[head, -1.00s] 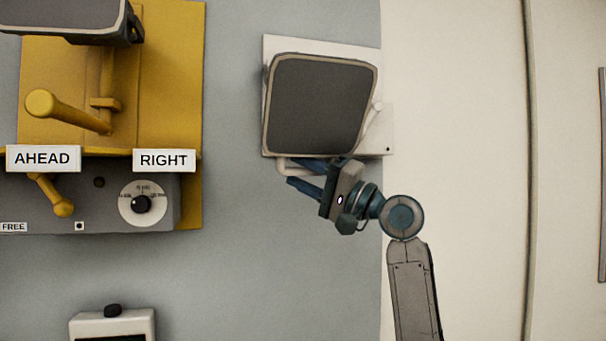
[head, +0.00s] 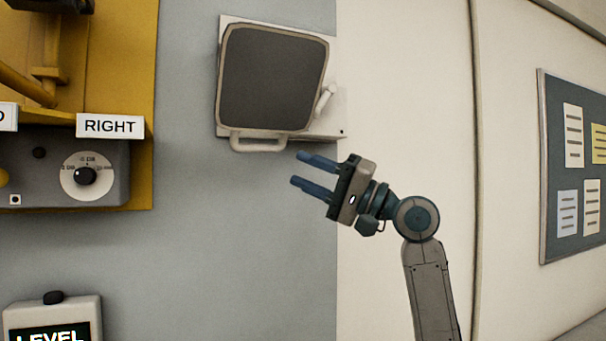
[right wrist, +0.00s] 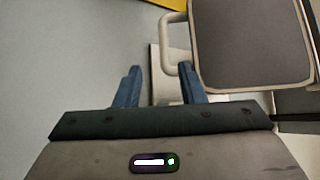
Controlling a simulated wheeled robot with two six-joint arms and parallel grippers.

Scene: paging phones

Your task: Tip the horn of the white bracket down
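The white bracket (head: 326,117) is a pale plate on the grey wall in the upper middle of the head view. Its horn (head: 272,78) has a square dark face with a cream rim and covers much of the plate. A pale loop handle (head: 258,147) sticks out below the horn's lower edge. My right gripper (head: 299,168) is open and empty, below and right of the handle and apart from it. In the right wrist view the horn (right wrist: 250,42) is at upper right, and the handle (right wrist: 169,50) lies beyond my spread fingers (right wrist: 162,72). My left gripper is out of view.
A small white lever (head: 326,98) stands at the bracket's right side. A yellow panel (head: 140,175) with a RIGHT label and a grey dial box (head: 115,160) are at left. A LEVEL box (head: 50,312) is at lower left. The wall below the bracket is clear.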

